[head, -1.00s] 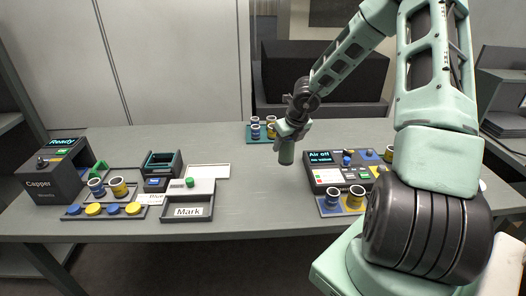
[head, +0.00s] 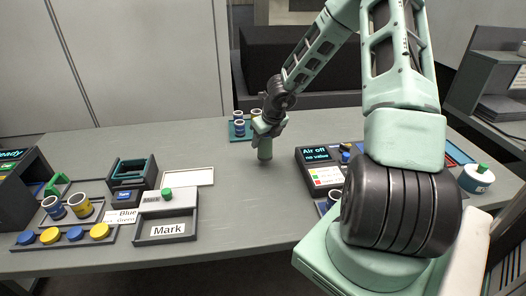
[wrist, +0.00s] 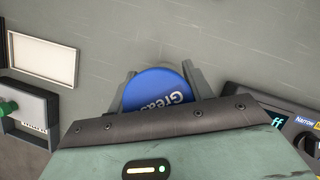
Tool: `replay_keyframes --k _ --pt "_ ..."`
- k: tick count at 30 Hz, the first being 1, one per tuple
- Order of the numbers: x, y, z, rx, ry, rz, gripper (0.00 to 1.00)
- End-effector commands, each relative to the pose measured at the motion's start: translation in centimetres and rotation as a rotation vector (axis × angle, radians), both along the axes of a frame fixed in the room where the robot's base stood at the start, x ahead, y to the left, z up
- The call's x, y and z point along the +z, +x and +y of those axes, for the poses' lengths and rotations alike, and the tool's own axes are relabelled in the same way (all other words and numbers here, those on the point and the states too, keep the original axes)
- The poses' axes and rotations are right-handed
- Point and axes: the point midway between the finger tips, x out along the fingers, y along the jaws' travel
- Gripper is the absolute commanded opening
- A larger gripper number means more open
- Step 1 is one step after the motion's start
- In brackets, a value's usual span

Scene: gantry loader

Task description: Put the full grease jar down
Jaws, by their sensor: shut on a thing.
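The grease jar shows in the wrist view as a blue lid (wrist: 158,92) with part of the word "Grease" on it. It sits between the two grey fingers of my gripper (wrist: 162,88), which are shut on it. In the head view my gripper (head: 265,150) points down over the middle of the grey table (head: 235,185). The jar is mostly hidden by the gripper there, and I cannot tell whether its base touches the table.
A teal tray (head: 231,136) with several cups stands just behind my gripper. The "Air off" unit (head: 318,170) is close on the right. The Mark tray (head: 167,240) and a white-framed panel (head: 188,176) lie left. Table around the gripper is clear.

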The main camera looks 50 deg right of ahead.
Motion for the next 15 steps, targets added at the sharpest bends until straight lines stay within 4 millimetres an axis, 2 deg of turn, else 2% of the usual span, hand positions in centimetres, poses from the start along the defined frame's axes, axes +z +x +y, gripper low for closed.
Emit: replay_keyframes --k 1,5,15 --pt "-1.4 0.0 0.0 0.001 0.002 0.002 0.19" --pt "-2.8 0.0 0.0 0.0 0.003 0.002 0.19" --pt "-3.0 0.0 0.0 0.0 0.0 0.0 0.19"
